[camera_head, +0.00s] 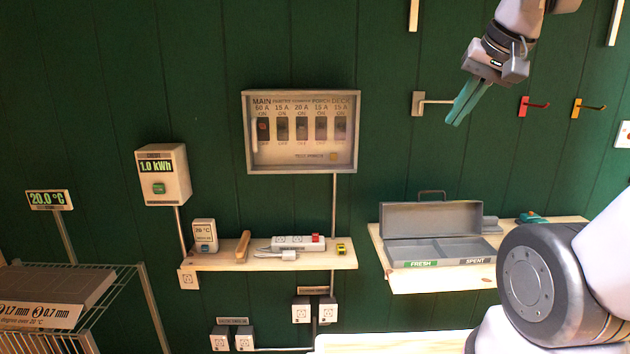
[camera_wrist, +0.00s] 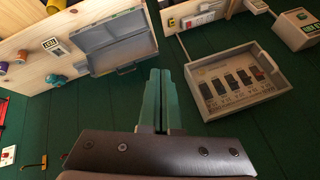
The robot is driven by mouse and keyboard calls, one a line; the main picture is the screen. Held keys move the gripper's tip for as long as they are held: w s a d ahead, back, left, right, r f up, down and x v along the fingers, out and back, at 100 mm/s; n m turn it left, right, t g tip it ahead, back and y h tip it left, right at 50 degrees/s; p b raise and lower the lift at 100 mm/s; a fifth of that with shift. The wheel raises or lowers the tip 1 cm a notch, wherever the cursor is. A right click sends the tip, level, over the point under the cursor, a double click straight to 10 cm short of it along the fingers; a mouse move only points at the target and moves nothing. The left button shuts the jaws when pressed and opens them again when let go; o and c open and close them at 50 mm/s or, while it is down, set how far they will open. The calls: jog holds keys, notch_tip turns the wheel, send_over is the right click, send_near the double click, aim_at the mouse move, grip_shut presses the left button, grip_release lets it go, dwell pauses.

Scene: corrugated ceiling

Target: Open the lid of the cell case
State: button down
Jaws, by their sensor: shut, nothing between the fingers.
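The grey cell case (camera_head: 440,251) sits on the wooden shelf at the right, with its lid (camera_head: 430,219) standing up at the back. Its two compartments, marked FRESH and SPENT, are exposed and look empty. A thin handle shows above the lid. The case also appears in the wrist view (camera_wrist: 112,45), turned around, with its inside visible. My gripper (camera_head: 457,120) is above the case, in front of the green wall, well apart from it. Its teal fingers are together and empty; they also show in the wrist view (camera_wrist: 160,74).
The wooden shelf (camera_head: 410,285) also holds a teal tool (camera_head: 532,218) beside the case. A breaker panel (camera_head: 302,165) hangs left of my gripper. Wall hooks (camera_head: 535,105) are at the right. A second shelf (camera_head: 225,262) carries a power strip (camera_head: 298,243) and small items.

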jog(key=c, duration=1.4)
grip_release()
jog(key=s, duration=0.2)
jog(key=shift+s+a+f, duration=0.2)
jog(key=shift+s+a, duration=0.15)
jog(key=shift+a, duration=0.05)
jog(key=o, duration=0.5)
jog(key=shift+s+t, duration=0.2)
jog(key=shift+t, duration=0.1)
jog(key=w+d+f+m+g+h, duration=0.1)
jog(key=w+d+f+m, duration=0.2)
jog(key=w, duration=0.7)
jog(key=w+d+f+m+g+h, duration=0.15)
jog(key=w+d+m, duration=0.25)
jog(key=w, duration=0.7)
jog(key=w+d+f+m+g, duration=0.1)
jog(key=w+d+f+m, duration=0.25)
jog(key=w+f, duration=0.35)
jog(key=w+d+f+m+g, duration=0.1)
jog(key=w+d+f+m, duration=0.2)
jog(key=w+d+f, duration=0.35)
jog(key=shift+t+y, duration=0.25)
jog(key=shift+y, duration=0.2)
jog(key=x, duration=0.3)
jog(key=a+x, duration=0.1)
jog(key=x, duration=0.2)
jog(key=w+x, duration=0.1)
jog(key=x, duration=0.3)
jog(key=shift+a+r, duration=0.1)
jog(key=shift+a, duration=0.1)
